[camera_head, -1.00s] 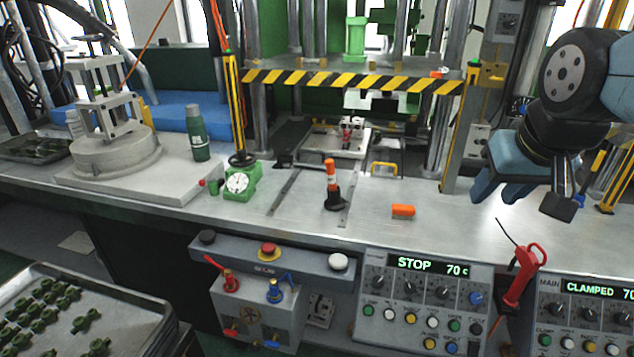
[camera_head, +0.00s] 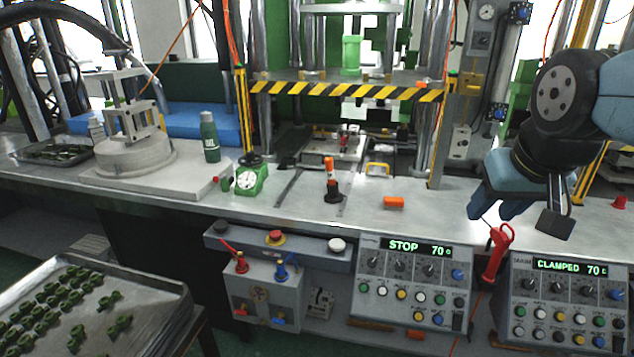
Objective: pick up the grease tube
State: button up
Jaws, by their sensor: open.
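A green tube-shaped container with a grey cap (camera_head: 209,137) stands upright on the light plate at the left; it looks like the grease tube, though its label is too small to read. My gripper (camera_head: 530,214) hangs at the right, pointing down, open and empty. It is far to the right of the green tube, with much of the bench between them, and touches nothing that I can see.
A red hand tool (camera_head: 495,255) hangs at the front edge near my gripper. Press columns rise behind.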

aim_at(328, 161)
jog(key=k, duration=0.35)
jog(key=z, duration=0.1)
jog(key=i, duration=1.4)
